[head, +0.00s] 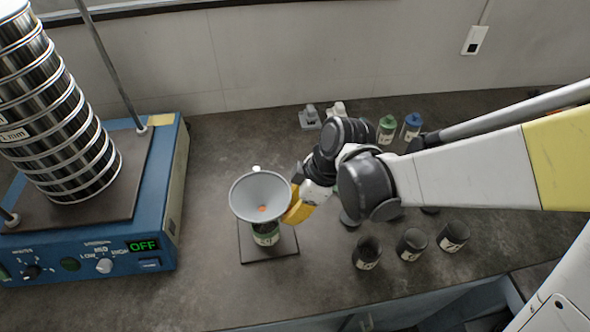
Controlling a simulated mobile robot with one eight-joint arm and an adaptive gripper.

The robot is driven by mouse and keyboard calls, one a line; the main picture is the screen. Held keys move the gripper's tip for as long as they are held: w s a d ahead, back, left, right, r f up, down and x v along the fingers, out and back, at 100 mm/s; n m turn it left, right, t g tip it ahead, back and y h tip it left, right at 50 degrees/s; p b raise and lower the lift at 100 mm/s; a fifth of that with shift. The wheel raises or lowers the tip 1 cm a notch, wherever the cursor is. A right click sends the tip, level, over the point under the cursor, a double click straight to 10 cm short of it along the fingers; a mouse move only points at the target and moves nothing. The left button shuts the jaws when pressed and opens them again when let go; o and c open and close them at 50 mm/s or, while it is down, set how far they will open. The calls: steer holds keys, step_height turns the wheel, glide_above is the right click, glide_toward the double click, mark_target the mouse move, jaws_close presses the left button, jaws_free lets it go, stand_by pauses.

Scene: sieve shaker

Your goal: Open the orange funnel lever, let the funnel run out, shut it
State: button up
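A grey funnel (250,187) stands over a green-labelled jar (265,238) on a dark square plate (284,254) in the middle of the bench. A small orange spot (263,209) shows low in the funnel's bowl; I cannot tell whether it is the lever or material inside. My gripper (295,210), with yellow parts, is close against the right side of the funnel. Its fingertips are partly hidden by the funnel rim and its own body, so I cannot tell its opening or what it touches. No lever shows clearly.
A blue sieve shaker (172,200) with a tall sieve stack (62,130) stands left, its display reading OFF. Three dark cups (411,245) stand front right. Green-capped (387,128) and blue-capped (411,125) bottles stand behind my arm. Bench front left of the plate is clear.

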jaws_close()
steer(key=shift+s+a+m+t, duration=0.15)
steer(key=shift+s+m+t, duration=0.4)
steer(key=shift+m, duration=0.6)
steer(key=shift+s+a+m+t, duration=0.1)
steer(key=shift+s+m+t, duration=0.25)
steer(key=shift+s+m, duration=0.6)
steer(key=shift+w, duration=0.25)
steer(key=o, duration=0.7)
jaws_free()
